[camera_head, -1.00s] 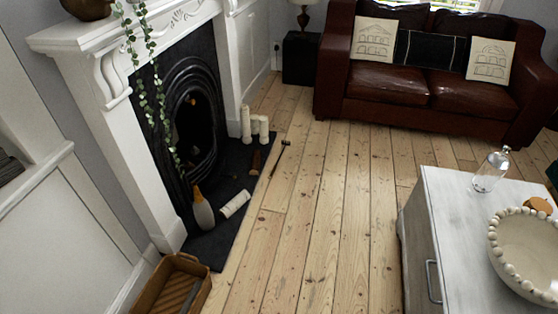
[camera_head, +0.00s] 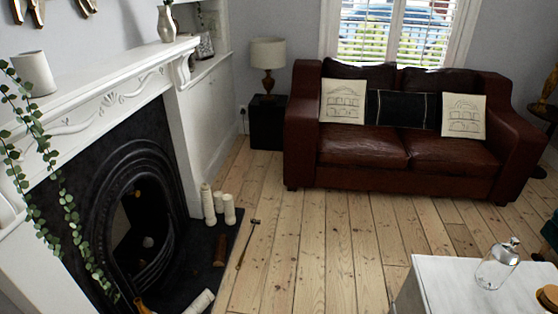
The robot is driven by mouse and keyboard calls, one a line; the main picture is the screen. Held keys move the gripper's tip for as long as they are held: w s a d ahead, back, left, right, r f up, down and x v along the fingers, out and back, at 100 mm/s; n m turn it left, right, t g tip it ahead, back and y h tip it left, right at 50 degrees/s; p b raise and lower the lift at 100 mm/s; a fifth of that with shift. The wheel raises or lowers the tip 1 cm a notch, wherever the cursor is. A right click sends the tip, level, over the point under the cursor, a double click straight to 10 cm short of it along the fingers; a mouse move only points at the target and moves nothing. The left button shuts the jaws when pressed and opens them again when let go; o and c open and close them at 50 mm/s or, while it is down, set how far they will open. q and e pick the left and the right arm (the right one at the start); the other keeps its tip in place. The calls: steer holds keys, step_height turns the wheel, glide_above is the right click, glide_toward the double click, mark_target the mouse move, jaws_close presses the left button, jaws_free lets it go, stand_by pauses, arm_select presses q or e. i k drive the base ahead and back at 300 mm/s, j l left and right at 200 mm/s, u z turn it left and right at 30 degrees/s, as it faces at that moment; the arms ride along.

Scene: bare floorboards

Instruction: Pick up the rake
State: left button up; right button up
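A thin tool with a wooden handle and a small dark head, which may be the rake (camera_head: 246,247), lies on the floorboards beside the right edge of the black hearth. Its head end points away from me. It is too small to make out tines. Neither of my grippers is in view.
A white-topped table (camera_head: 440,285) stands at lower right. A brown leather sofa (camera_head: 365,145) is at the back. Floor between them is clear.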

mark_target(243, 253)
steer(key=i+l, duration=0.15)
steer(key=i, duration=1.95)
steer(key=j+u, duration=0.05)
steer(key=j, duration=0.05)
